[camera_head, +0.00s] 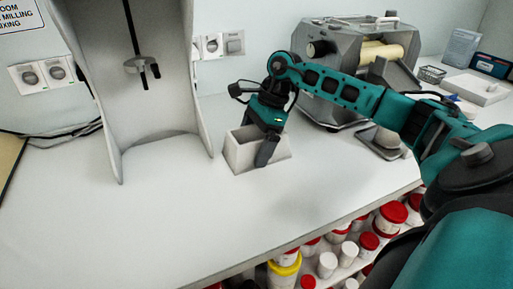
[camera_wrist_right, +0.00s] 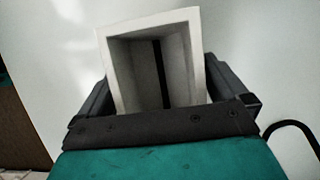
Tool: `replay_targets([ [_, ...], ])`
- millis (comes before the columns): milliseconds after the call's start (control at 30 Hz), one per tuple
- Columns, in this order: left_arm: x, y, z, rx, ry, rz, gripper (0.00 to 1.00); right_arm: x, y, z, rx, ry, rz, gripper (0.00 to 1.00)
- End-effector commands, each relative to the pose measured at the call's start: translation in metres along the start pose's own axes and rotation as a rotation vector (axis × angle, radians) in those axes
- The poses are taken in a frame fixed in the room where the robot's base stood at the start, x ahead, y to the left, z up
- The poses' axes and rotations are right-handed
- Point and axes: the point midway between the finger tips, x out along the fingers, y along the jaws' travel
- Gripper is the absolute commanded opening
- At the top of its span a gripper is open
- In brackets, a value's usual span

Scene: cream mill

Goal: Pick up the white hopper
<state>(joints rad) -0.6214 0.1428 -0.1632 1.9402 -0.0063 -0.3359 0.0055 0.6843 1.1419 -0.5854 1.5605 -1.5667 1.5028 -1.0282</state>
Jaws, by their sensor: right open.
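The white hopper (camera_head: 243,151) is an open-topped box standing on the white counter, right of the grey stand. My right gripper (camera_head: 262,143) is over it from above, with one dark finger down along its front face. In the right wrist view the hopper's rim and hollow inside (camera_wrist_right: 155,65) lie between the two dark fingers of my right gripper (camera_wrist_right: 162,98), one finger on each side. The jaws are open; I cannot tell whether either finger touches the hopper. My left gripper is not in view.
A grey stand with a mixer shaft (camera_head: 142,66) rises left of the hopper. A grey roller mill (camera_head: 360,55) stands behind right, with a small scale (camera_head: 384,141) before it. Red-lidded jars (camera_head: 391,215) sit below the counter's front edge. The front left counter is clear.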

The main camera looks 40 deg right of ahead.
Motion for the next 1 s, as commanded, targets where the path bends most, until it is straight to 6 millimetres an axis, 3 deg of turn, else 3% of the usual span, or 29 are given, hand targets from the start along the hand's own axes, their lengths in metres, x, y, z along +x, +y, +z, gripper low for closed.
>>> replay_targets([
  [133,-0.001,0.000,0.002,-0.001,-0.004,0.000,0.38,0.000,0.000,0.000,0.000,0.000,0.000,0.98],
  [533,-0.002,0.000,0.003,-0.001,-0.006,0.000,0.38,0.000,0.000,0.000,0.000,0.000,0.000,0.60],
  [1000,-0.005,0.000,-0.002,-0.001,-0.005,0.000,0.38,-0.012,-0.001,0.005,-0.001,-0.001,-0.003,0.59],
])
